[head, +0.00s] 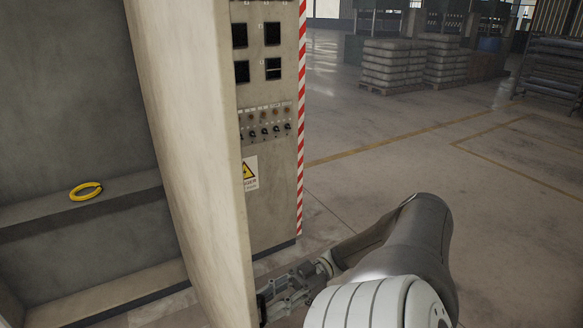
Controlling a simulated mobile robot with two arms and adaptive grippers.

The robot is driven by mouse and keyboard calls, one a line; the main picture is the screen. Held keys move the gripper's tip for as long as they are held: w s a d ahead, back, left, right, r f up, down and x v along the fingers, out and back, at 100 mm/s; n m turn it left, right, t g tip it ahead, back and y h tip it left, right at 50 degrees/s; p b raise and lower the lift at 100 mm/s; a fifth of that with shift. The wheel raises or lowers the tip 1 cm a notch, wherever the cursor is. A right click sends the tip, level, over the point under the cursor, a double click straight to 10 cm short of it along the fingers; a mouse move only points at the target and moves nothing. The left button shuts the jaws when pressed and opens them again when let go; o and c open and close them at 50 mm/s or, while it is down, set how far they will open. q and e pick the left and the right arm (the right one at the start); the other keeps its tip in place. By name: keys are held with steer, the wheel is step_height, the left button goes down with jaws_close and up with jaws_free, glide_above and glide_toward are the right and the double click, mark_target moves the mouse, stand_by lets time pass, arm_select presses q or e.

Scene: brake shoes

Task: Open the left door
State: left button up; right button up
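A tall beige door panel (190,140) stands swung out from the cabinet, its free edge toward me. Left of it the cabinet interior (70,80) is open to view. I cannot tell from this view whether this panel is the left door. My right gripper (272,300) is low, on the right side of the panel, close to its near edge. Its fingertips are partly hidden by the panel, so I cannot tell whether they touch or grip it. My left gripper is not in view.
A yellow curved brake shoe (86,191) lies on a grey shelf (125,190) inside the cabinet. Right of the panel is a control front (266,150) with switches and a red-white striped edge. Concrete floor (400,165) is clear at right; stacked sacks (393,66) stand far back.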

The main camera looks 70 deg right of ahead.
steer(key=v, duration=0.9)
steer(key=shift+d, duration=0.3)
steer(key=shift+s, duration=0.1)
